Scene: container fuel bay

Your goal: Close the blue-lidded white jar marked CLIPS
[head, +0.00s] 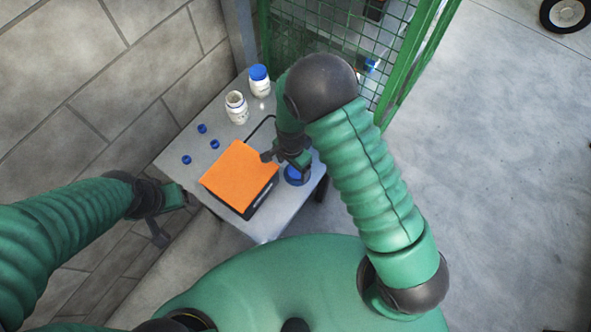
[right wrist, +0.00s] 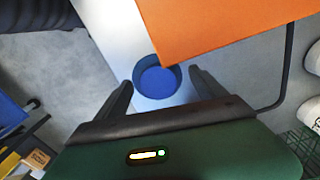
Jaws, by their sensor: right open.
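Two white jars stand at the back of the grey table. One jar (head: 260,87) has a blue lid; the other jar (head: 237,112) shows an open mouth. Their labels are too small to read, so I cannot tell which is marked CLIPS. A round blue lid-like piece (head: 293,175) lies at the table's right edge; in the right wrist view this blue piece (right wrist: 157,81) sits between and beyond the fingertips. My right gripper (right wrist: 160,84) is open and empty above it. My left gripper (head: 172,217) appears open and empty, left of the table.
An orange-topped block (head: 238,174) lies on the table (head: 190,155) beside the right gripper. Three small blue caps (head: 202,128) lie at the table's left. A block wall (head: 90,90) is at left and a green mesh cage (head: 350,30) behind. Open floor lies right.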

